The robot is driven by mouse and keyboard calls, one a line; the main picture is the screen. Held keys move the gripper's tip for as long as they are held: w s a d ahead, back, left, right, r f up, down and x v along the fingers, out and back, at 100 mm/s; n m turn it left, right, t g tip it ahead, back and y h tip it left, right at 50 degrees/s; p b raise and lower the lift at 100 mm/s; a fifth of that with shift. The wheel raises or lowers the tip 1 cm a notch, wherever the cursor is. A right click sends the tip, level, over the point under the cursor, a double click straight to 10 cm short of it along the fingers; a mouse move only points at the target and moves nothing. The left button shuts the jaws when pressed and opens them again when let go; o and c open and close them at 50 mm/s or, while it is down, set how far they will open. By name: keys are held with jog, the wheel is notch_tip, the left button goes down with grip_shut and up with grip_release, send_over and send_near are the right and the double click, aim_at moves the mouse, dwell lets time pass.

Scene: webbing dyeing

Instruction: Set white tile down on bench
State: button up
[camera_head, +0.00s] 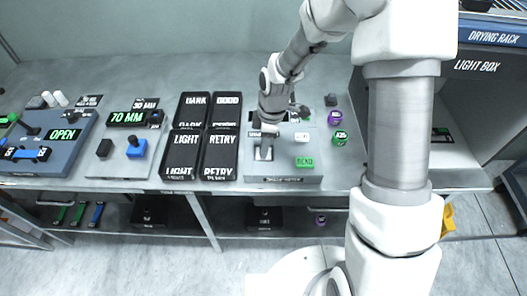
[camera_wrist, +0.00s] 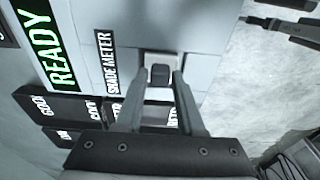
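A small pale square with a dark grip block on it, which looks like the white tile (camera_wrist: 149,60), shows between my fingers in the wrist view. In the head view it shows as a pale square (camera_head: 258,155) on the front left of the grey shade meter (camera_head: 283,180). My gripper (camera_wrist: 158,74) is open, with one finger to each side of the dark block and gaps visible between. In the head view my gripper (camera_head: 267,131) is just above and behind the tile. I cannot tell whether the fingertips reach down to block height.
Black label plates reading dark, good, light and retry (camera_head: 203,140) lie left of the meter. A green button (camera_head: 305,162) is on the meter's right. Purple and green spools (camera_head: 337,138) stand beyond. The light box (camera_head: 470,175) is at right. Bare bench lies behind.

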jog(key=shift+f, duration=0.15)
grip_shut()
dwell(0.4)
